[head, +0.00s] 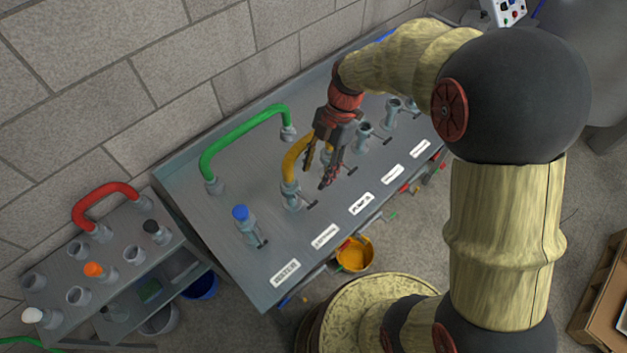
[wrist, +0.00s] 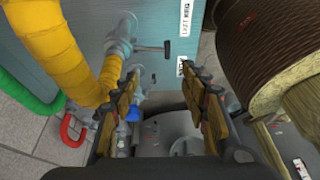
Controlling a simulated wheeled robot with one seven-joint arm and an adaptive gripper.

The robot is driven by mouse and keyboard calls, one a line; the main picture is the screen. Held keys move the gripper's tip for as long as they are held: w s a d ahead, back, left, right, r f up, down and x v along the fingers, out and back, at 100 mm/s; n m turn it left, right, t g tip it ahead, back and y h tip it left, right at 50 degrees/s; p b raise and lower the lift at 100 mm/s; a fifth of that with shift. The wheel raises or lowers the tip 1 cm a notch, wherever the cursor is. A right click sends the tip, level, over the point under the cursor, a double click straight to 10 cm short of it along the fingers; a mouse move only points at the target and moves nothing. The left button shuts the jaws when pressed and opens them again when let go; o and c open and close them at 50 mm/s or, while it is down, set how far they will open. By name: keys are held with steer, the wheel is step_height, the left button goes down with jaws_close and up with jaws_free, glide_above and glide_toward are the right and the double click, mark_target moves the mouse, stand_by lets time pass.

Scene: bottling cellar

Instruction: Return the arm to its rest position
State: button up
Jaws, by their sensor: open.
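My arm reaches over a grey sloped panel (head: 225,215) from the right. My gripper (head: 317,175) points down above the panel, just right of a yellow bent pipe (head: 293,160). Its fingers are apart. In the wrist view, my gripper (wrist: 162,88) has nothing between its fingertips, and the yellow pipe (wrist: 84,45) lies left of the left finger. One end of the yellow pipe meets a port on the panel; its other end is hidden behind my gripper in the head view.
A green pipe (head: 240,132) bridges two ports left of my gripper. A blue-capped port (head: 240,213) stands nearer the front, and open ports (head: 363,130) lie to the right. A side rack (head: 118,262) holds a red pipe (head: 105,190). A yellow bucket (head: 354,254) stands below the panel.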

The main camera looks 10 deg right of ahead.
steer(key=shift+d+r, duration=0.1)
steer(key=shift+r, duration=0.25)
stand_by(0.4)
steer(key=s+d+r+m+t+h+b, duration=0.1)
steer(key=s+d+r+m+t, duration=0.3)
steer(key=s+r+m, duration=0.3)
steer(key=s+d+r+m+t+h+b, duration=0.1)
steer(key=s+d+r+m+t, duration=0.3)
steer(key=r+m, duration=0.5)
steer(key=s+d+m+h, duration=0.1)
steer(key=s+d+m, duration=0.1)
steer(key=m, duration=0.6)
steer(key=shift+s+r+m, duration=0.3)
steer(key=shift+s+m, duration=0.1)
steer(key=shift+s, duration=0.45)
